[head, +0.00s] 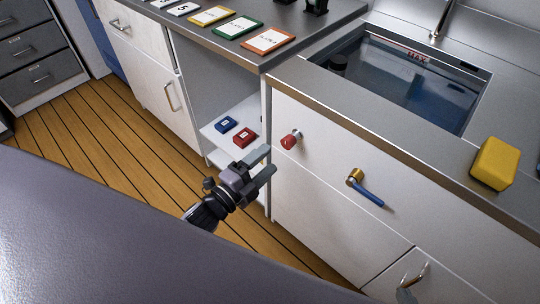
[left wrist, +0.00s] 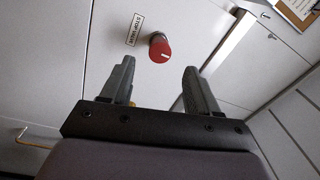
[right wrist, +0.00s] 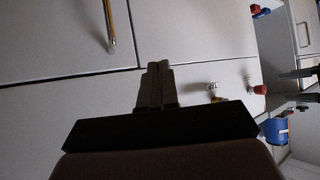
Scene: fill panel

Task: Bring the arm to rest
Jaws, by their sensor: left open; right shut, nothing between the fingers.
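My left gripper (head: 270,160) is open and empty in the head view, in front of the white cabinet, below and left of a red knob (head: 291,140). In the left wrist view the two spread fingers (left wrist: 158,85) show, and the red knob (left wrist: 159,48) with a "STOP VALVE" label sits beyond them, apart from both. My right gripper (right wrist: 157,68) is shut and empty in the right wrist view, before pale panel fronts. It does not show in the head view. Parts of the left gripper's fingers (right wrist: 298,74) appear at that view's right edge.
A brass valve with a blue lever (head: 370,192) sticks out from the panel. A blue box (head: 226,124) and a red box (head: 245,136) sit on the open shelf. Above are a counter with cards, a sink (head: 400,85) and a yellow sponge-like block (head: 494,163). Wooden floor lies left.

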